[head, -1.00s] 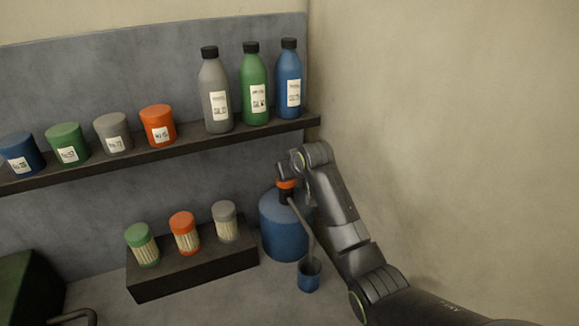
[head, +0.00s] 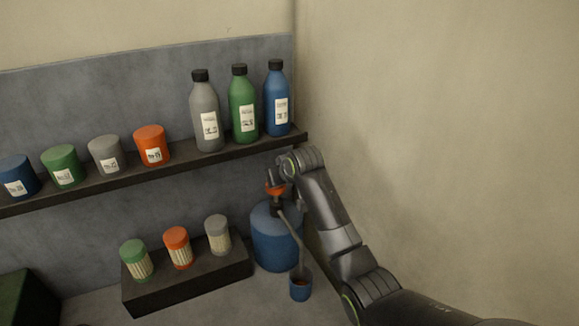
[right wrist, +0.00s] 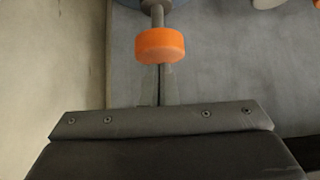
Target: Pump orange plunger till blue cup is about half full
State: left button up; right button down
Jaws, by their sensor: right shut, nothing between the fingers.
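The orange plunger (head: 275,189) tops the pump of a big blue jug (head: 275,240) in the head view. It also shows in the right wrist view (right wrist: 159,45), on a grey stem. A thin grey spout (head: 292,228) slopes down from the pump to the blue cup (head: 300,290). The cup stands upright, with some orange-brown colour inside; its level is too small to judge. My right gripper (head: 273,172) is shut and empty, just above the plunger; whether it touches is unclear. My left gripper is out of view.
A dark block (head: 190,284) with several small jars stands left of the jug. A shelf (head: 160,172) above holds several pots and bottles, close to my right arm. A plain wall (head: 450,130) is on the right. A dark green box (head: 15,298) sits at lower left.

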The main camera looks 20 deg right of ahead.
jog(key=b+v, duration=0.2)
jog(key=v, duration=0.6)
jog(key=shift+s+r, duration=0.2)
jog(key=shift+d, duration=0.1)
